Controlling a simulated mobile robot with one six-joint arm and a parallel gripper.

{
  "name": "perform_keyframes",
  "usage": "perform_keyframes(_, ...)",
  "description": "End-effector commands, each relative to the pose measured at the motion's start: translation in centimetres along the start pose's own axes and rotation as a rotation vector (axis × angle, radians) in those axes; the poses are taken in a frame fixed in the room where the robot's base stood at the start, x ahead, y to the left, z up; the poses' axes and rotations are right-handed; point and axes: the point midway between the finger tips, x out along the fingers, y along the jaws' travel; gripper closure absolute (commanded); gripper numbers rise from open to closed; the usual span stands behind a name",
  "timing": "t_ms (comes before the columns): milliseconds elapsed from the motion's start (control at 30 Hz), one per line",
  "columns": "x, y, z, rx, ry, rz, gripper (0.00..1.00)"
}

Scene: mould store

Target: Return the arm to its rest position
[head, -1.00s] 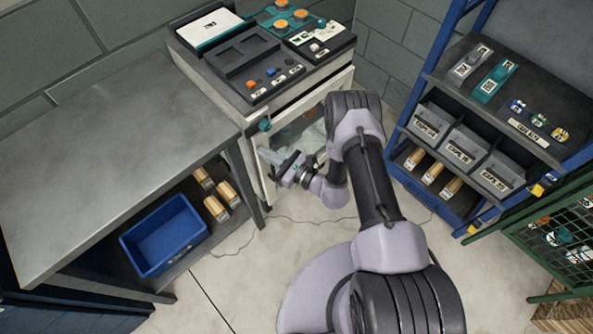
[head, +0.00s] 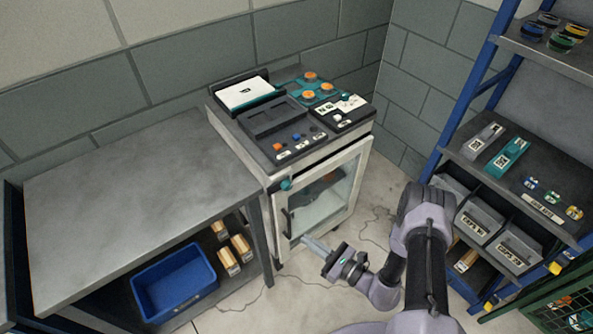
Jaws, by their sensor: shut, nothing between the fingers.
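My gripper (head: 314,244) shows in the head view in front of the lower part of the glass-doored cabinet (head: 335,192). Its fingers point up and left towards the cabinet's door edge and appear together, with nothing held. Whether the fingertips touch the door or only overlap it in the picture cannot be told. My arm is folded low at the bottom right, in front of the blue shelf rack. The cabinet door looks closed.
A grey workbench (head: 130,200) stands left, with a blue bin (head: 175,284) and wooden blocks (head: 236,250) on its lower shelf. A blue rack (head: 467,85) with grey bins (head: 478,217) stands right. A green mesh crate (head: 560,308) is at the lower right.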

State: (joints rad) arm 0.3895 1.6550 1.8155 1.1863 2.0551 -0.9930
Motion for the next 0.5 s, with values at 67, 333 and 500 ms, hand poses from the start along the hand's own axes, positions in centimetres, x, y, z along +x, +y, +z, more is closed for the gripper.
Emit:
perform_keyframes(67, 0.9, -0.3, 2.3, -0.036, -0.011, 0.058, 1.00)
perform_keyframes(333, 2.8, 5.5, 22.2, -0.430, 0.064, 0.682, 1.00)
perform_keyframes(500, -2.2, 10.9, 30.4, -0.829, 0.292, 1.000, 1.00)
